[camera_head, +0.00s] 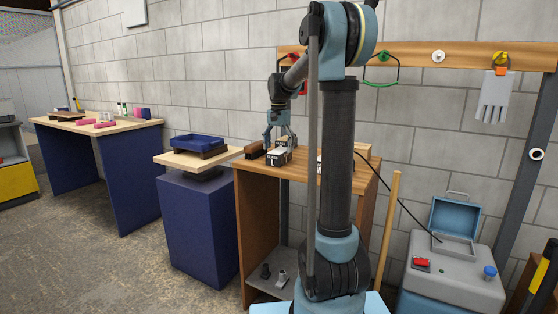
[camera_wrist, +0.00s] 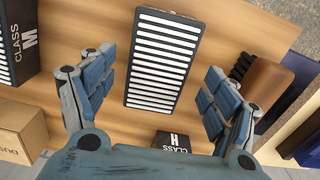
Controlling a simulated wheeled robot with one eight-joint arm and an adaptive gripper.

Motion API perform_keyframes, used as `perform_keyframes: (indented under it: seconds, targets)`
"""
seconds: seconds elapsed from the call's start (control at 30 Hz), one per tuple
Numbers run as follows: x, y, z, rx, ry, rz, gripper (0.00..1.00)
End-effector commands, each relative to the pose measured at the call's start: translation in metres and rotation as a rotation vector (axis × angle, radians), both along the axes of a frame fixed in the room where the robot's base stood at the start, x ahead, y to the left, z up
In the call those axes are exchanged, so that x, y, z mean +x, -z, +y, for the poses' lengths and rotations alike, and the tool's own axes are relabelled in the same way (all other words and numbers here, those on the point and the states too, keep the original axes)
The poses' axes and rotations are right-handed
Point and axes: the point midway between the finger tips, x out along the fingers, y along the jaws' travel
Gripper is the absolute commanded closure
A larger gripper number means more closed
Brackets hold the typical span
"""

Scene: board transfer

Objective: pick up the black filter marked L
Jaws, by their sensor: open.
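The black filter marked L (camera_head: 277,160) stands on the wooden bench top in the head view, its white lettering facing the front. In the wrist view a black-framed filter with white slats (camera_wrist: 162,60) lies between my fingers; its label does not show there. My gripper (camera_head: 279,142) is open and points down just over the L filter in the head view. In the wrist view the fingers of my gripper (camera_wrist: 160,80) are spread on both sides of the slatted filter, with gaps, and hold nothing.
A filter marked M (camera_wrist: 22,42) stands left in the wrist view, and one marked H (camera_wrist: 173,142) at the bottom. A cardboard box (camera_wrist: 22,132) and a brown brush (camera_wrist: 268,82) flank the space. A blue tray (camera_head: 198,143) sits on a lower stand to the left.

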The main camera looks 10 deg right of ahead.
Motion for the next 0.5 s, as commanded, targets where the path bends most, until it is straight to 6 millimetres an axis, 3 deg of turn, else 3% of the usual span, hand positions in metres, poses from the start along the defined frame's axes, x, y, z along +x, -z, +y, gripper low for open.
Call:
perform_keyframes:
  seconds: [0.2, 0.5]
  targets:
    - [0.0, 0.03, -0.002, 0.0, 0.0, 0.0, 0.2]
    - [-0.001, 0.039, -0.002, 0.0, 0.0, 0.0, 0.2]
